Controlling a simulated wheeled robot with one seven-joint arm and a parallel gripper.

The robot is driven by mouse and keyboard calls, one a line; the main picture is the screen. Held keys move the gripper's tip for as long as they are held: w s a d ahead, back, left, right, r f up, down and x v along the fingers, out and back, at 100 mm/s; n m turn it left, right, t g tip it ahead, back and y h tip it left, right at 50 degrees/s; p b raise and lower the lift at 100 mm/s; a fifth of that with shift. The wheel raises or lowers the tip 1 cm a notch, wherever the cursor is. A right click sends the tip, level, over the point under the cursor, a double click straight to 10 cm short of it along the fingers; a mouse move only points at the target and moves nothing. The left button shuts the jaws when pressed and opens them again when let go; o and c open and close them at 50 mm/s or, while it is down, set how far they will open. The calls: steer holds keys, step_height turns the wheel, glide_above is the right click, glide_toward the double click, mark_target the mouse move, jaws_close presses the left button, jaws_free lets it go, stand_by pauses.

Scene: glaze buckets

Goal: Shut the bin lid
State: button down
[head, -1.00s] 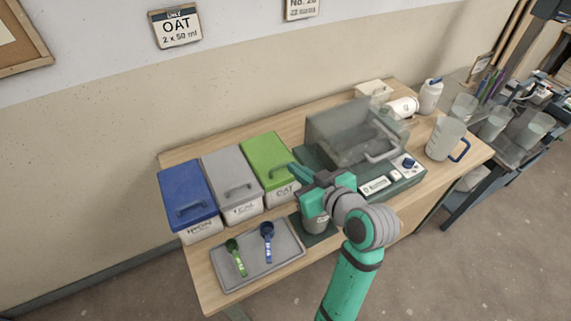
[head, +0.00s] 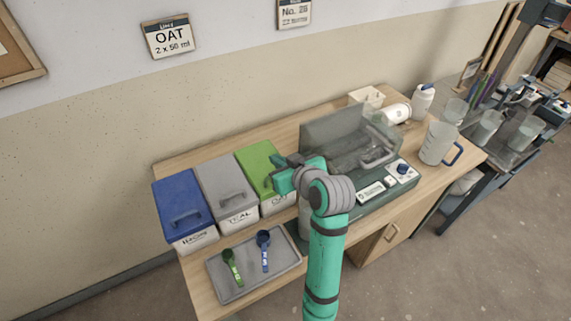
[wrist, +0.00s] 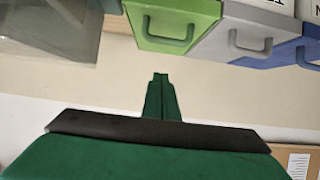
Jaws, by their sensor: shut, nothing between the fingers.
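Three white bins stand in a row at the table's left: one with a blue lid (head: 180,195), one with a grey lid (head: 222,178) and one with a green lid (head: 253,160). All three lids look down on their bins, each with a bar handle. My gripper (head: 272,184) is shut and empty, beside the right edge of the green lid, hiding part of that bin. In the wrist view the shut fingertips (wrist: 160,78) show below the green lid (wrist: 180,14), with a gap in the picture. The grey lid (wrist: 238,40) and blue lid (wrist: 300,52) show farther right.
A grey tray (head: 232,291) with a green scoop (head: 231,266) and a blue scoop (head: 263,250) lies in front of the bins. A clear-hooded machine (head: 330,133) stands to the right. A jug (head: 436,145) and bottles stand farther right.

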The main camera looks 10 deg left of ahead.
steer(key=f, duration=0.3)
steer(key=shift+s+d, duration=0.25)
steer(key=shift+s, duration=0.15)
steer(key=shift+f, duration=0.25)
steer(key=shift+d+f, duration=0.1)
